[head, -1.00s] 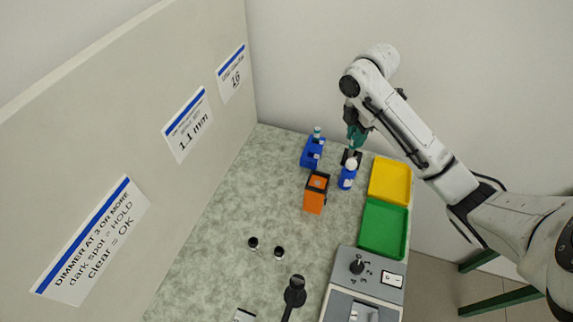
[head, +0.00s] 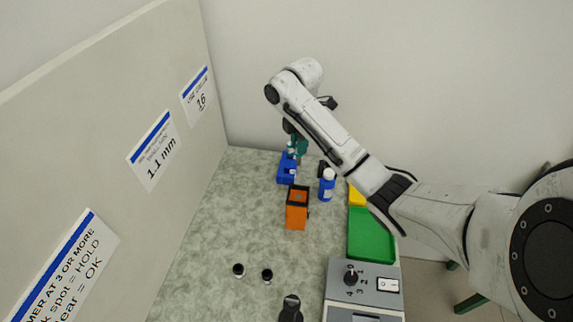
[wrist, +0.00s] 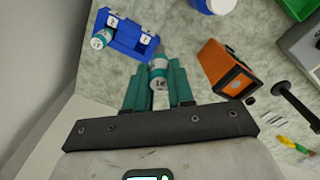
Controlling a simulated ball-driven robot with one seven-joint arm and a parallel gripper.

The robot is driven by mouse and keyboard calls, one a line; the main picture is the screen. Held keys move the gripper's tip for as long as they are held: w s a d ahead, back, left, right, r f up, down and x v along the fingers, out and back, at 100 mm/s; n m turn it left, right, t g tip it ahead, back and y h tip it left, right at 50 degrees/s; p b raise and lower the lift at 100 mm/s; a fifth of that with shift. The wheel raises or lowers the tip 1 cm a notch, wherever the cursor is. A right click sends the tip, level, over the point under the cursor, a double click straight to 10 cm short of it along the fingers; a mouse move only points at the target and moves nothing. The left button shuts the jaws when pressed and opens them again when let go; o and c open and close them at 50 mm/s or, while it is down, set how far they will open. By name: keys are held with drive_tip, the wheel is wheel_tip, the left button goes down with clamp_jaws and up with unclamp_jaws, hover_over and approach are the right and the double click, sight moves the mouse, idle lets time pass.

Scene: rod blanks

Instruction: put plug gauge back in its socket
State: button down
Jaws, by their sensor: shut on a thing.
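My gripper (wrist: 159,88) is shut on a plug gauge (wrist: 159,73), a pale cylinder with a band marked 16, held between teal fingers. In the head view my gripper (head: 301,145) is above the right side of the blue socket block (head: 285,177); the held gauge is hard to make out there. The wrist view shows the block (wrist: 128,42) just beyond and left of the gauge, with small white number labels. Another gauge (wrist: 101,39) stands in the block's left end. The gauge's far tip overlaps the block's right end in the picture; I cannot tell whether they touch.
An orange black-rimmed bin (head: 297,213) stands in front of the block. A blue white-capped bottle (head: 327,186) is to its right. Yellow (head: 356,198) and green (head: 370,236) trays and a grey dial unit (head: 363,287) line the right edge. Two small black-topped pieces (head: 238,270) lie on the open left area.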

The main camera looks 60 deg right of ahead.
drive_tip(key=shift+w+d+f+b, duration=0.1)
drive_tip(key=shift+w+f+b, duration=0.65)
drive_tip(key=shift+f, duration=0.7)
drive_tip(key=shift+w+d+f+b, duration=0.15)
drive_tip(key=shift+w+f+b, duration=0.6)
drive_tip(key=shift+f, duration=0.75)
drive_tip(key=shift+w+d+f+b, duration=0.1)
drive_tip(key=shift+w+f+b, duration=0.65)
drive_tip(key=shift+f, duration=0.7)
drive_tip(key=shift+f, duration=0.15)
drive_tip(key=c, duration=1)
unclamp_jaws()
wheel_tip(320, 180, up, 12)
drive_tip(key=p, duration=0.5)
drive_tip(key=shift+r, duration=0.2)
